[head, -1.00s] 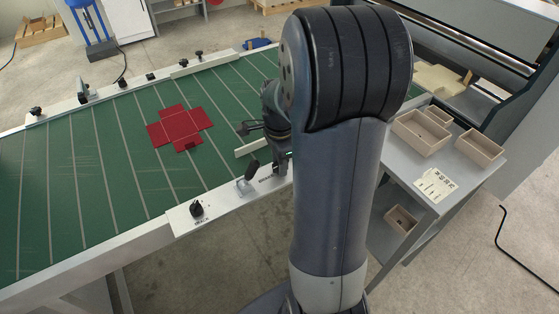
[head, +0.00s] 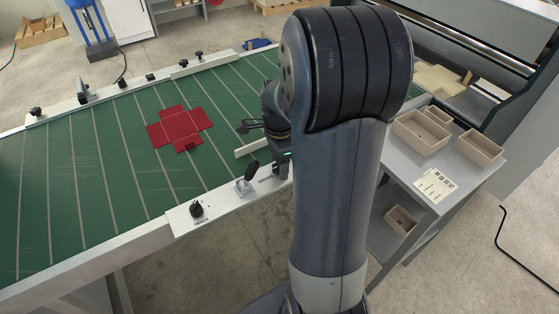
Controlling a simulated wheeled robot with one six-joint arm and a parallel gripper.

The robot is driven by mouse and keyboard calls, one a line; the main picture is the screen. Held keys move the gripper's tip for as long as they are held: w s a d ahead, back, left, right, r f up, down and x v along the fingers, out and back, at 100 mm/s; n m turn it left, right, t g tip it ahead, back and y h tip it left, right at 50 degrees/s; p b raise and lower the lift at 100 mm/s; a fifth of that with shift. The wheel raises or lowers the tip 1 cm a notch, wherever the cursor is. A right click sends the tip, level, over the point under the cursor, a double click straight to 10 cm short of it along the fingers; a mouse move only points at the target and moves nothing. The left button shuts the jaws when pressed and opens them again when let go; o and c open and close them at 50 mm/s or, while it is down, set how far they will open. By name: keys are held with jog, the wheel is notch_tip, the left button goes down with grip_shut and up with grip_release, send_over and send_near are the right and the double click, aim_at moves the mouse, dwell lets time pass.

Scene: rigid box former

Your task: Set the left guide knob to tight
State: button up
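Several dark knobs and clamps sit on the white rails of the green belt table. On the near rail (head: 222,212) there is a black knob (head: 196,209) with small lettering below it, too small to read. To its right is a metal clamp with a black-tipped lever (head: 246,180). I cannot tell which knob is the left guide knob, or its setting.
A red cross-shaped blank (head: 180,127) lies flat on the green belt (head: 75,190). A white guide bar (head: 252,147) lies near my wrist. More knobs, such as one at the far left (head: 36,111), line the far rail. Wooden trays (head: 420,132) stand on a grey side table.

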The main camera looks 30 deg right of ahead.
jog(key=shift+r, duration=0.1)
notch_tip(320, 180, up, 11)
dwell(0.6)
jog(key=shift+f, duration=0.2)
notch_tip(320, 180, down, 11)
jog(key=shift+r, duration=0.1)
jog(key=shift+n, duration=0.3)
dwell(0.5)
